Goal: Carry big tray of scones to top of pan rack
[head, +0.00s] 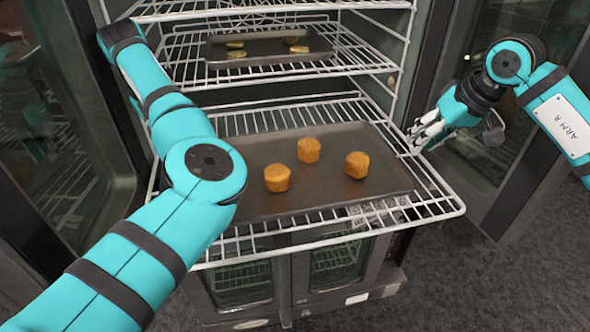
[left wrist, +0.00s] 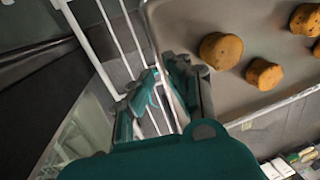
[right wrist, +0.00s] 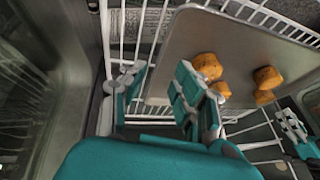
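The big dark tray (head: 330,195) lies on a pulled-out wire rack. Brown scones (head: 308,150) sit on it; the left wrist view shows several scones (left wrist: 220,50). My left arm covers the tray's left side in the head view and hides my left gripper there. In the left wrist view, my left gripper (left wrist: 165,72) has its fingertips close together at the tray's side edge; their grip is unclear. My right gripper (head: 428,132) is at the tray's right side, above the rack edge. In the right wrist view its fingers (right wrist: 158,75) are apart, with the tray edge between them.
A smaller tray (head: 268,43) with flat pastries sits on an upper wire shelf (head: 185,50). Open glass doors (head: 50,130) flank the oven on both sides. A lower glass-door unit (head: 290,275) stands below the rack. Dark floor (head: 500,290) shows at the right.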

